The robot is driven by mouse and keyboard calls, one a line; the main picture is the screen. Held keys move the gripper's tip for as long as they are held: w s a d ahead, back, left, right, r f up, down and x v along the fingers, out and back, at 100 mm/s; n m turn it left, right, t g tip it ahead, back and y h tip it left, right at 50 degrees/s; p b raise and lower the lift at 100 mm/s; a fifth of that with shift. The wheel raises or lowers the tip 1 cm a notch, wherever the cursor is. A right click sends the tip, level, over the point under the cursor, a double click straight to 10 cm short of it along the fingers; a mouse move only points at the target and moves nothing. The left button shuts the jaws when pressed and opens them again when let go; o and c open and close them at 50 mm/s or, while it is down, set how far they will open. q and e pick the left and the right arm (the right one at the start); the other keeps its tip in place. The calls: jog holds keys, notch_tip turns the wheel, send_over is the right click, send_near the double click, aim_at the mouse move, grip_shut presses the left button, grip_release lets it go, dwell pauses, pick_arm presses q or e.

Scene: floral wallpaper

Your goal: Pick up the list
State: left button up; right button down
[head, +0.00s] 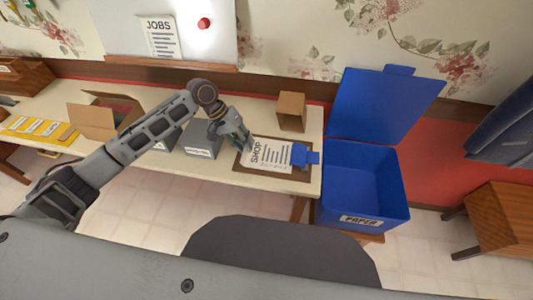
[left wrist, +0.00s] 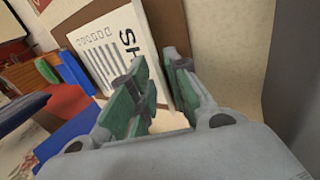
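A white list headed SHOP (head: 270,153) lies on a brown clipboard (head: 240,166) on the table, with a blue clip (head: 307,157) at its right end. My left gripper (head: 246,146) is at the left, headed edge of the list. In the left wrist view the list (left wrist: 100,55) shows beyond the fingers of my left gripper (left wrist: 156,62). The green-padded fingers stand apart, with the list's edge close to or between their tips; I cannot tell if they touch it. My right gripper is not in view.
Another sheet headed JOBS (head: 160,36) hangs on the board above. A small brown box (head: 291,111) stands behind the clipboard, and a grey box (head: 199,141) stands left of it. An open blue bin labelled PAPER (head: 362,190) stands right of the table.

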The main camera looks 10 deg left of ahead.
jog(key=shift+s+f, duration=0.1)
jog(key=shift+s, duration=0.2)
pick_arm(q)
grip_shut()
dwell(0.4)
